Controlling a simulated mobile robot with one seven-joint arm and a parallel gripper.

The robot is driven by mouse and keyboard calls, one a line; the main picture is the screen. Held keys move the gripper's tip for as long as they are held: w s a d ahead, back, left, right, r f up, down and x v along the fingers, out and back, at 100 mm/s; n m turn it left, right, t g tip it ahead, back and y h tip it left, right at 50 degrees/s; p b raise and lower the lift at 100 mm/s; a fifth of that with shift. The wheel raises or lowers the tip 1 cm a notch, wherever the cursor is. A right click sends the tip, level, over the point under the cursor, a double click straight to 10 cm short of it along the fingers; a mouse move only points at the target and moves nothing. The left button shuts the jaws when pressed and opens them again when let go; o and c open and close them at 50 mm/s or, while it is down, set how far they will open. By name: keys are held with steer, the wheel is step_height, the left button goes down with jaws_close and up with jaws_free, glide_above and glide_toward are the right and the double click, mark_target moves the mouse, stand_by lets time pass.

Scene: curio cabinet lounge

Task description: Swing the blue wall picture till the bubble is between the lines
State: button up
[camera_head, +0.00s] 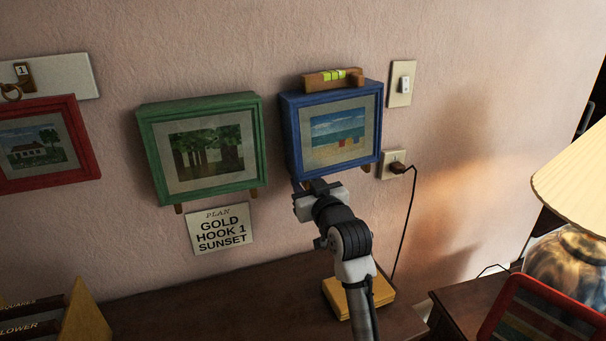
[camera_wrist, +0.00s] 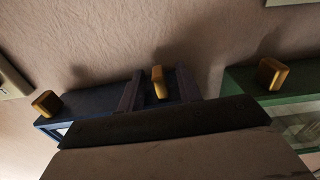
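The blue wall picture (camera_head: 289,135), a beach scene in a blue frame, hangs right of the green one. A wooden level (camera_head: 318,81) with a yellow-green vial (camera_head: 333,75) sits on its top edge; the bubble's place between the lines is too small to tell. My gripper (camera_head: 311,184) is at the picture's lower left corner. In the wrist view my gripper (camera_wrist: 158,88) is open, its two fingers on either side of a wooden peg (camera_wrist: 157,79) under the blue frame, with gaps visible. The blue frame's other peg (camera_wrist: 46,103) is at the left, clear of the fingers.
The green picture (camera_head: 152,160) hangs close on the left, with its peg (camera_wrist: 271,73) right of my gripper. A plan sign (camera_head: 220,229) is below it. A switch (camera_head: 404,84) and a plugged socket (camera_head: 392,166) are close on the right. A yellow block (camera_head: 337,299) stands below.

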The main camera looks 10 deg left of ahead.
steer(key=shift+x, duration=1.2)
jaws_close()
